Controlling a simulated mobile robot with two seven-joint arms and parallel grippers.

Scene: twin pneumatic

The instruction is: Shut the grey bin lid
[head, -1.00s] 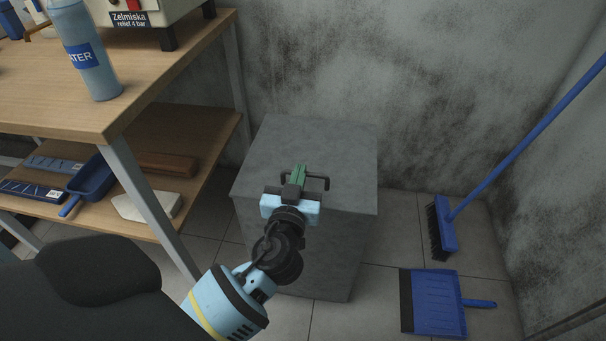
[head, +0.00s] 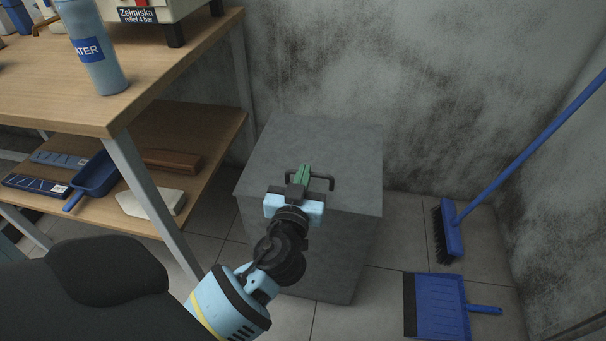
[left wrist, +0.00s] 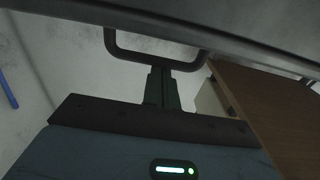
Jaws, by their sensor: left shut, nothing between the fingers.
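The grey bin (head: 325,250) stands on the floor against the back wall. Its grey lid (head: 335,150) looks flat on top, and I see no gap at its edges in the head view. A dark bar handle (head: 327,180) is near the lid's front edge; it also shows in the left wrist view (left wrist: 118,45). My left gripper (head: 304,170), with green fingers, is shut and empty at the handle, over the front part of the lid. I cannot tell whether it touches the handle or lid. My right gripper is not in view.
A wooden workbench (head: 130,112) with a lower shelf stands left of the bin, with a water bottle (head: 95,55) on top. A blue broom (head: 450,228) and a blue dustpan (head: 437,305) are on the right. Tiled floor lies between them and the bin.

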